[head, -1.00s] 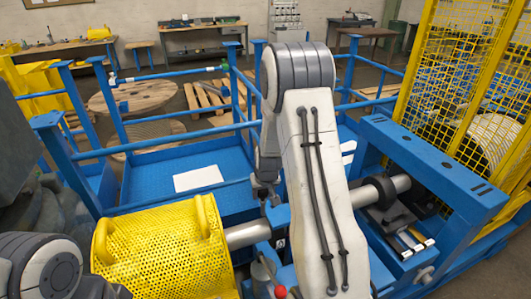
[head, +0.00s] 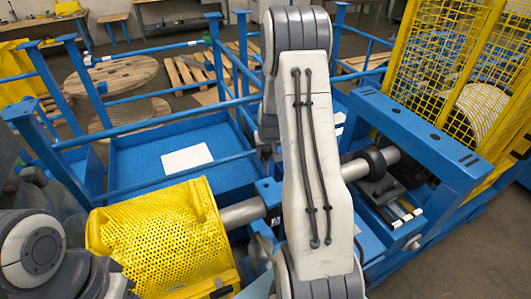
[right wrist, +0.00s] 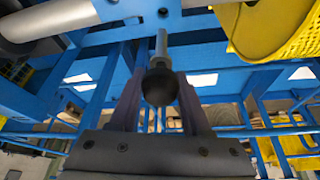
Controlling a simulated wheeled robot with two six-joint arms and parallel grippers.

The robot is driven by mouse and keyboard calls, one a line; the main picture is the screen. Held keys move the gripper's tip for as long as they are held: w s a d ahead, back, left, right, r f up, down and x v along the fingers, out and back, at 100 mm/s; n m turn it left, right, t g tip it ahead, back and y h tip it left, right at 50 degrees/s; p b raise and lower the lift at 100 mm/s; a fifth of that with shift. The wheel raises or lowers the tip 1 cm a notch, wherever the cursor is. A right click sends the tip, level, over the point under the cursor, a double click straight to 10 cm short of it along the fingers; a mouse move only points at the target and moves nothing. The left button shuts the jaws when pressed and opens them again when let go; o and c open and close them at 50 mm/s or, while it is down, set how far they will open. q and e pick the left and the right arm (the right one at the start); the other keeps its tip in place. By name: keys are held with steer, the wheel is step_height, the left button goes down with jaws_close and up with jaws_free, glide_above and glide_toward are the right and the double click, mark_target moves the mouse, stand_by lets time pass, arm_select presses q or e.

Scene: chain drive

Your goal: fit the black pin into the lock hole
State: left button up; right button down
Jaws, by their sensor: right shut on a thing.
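In the right wrist view, my right gripper (right wrist: 159,82) is shut on the black pin (right wrist: 160,88). The pin's round black knob sits between the fingers, and its grey shaft points up in the picture, away from the gripper. The shaft's tip overlaps the blue plate (right wrist: 205,22) just below a small dark hole (right wrist: 163,12), which looks like the lock hole. The tip appears outside the hole; I cannot tell whether it touches the plate. In the head view, my right arm hides the pin and hole and most of the gripper. My left gripper is not in view.
A yellow perforated guard (head: 160,238) stands left of the work area, with a grey shaft (head: 243,213) running out of it. A blue frame (head: 425,125) and yellow mesh fence (head: 455,60) stand to the right. The blue platform (head: 140,155) behind is mostly clear.

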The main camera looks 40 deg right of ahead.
mark_target(267, 160)
steer(key=shift+f+b, duration=2.05)
steer(key=shift+f, duration=0.45)
steer(key=shift+f+b, duration=3.95)
steer(key=shift+f, duration=0.15)
steer(key=shift+c, duration=1.4)
jaws_free()
steer(key=shift+r, duration=0.1)
steer(key=b+v, duration=0.1)
steer(key=v, duration=0.9)
steer(key=shift+r, duration=0.2)
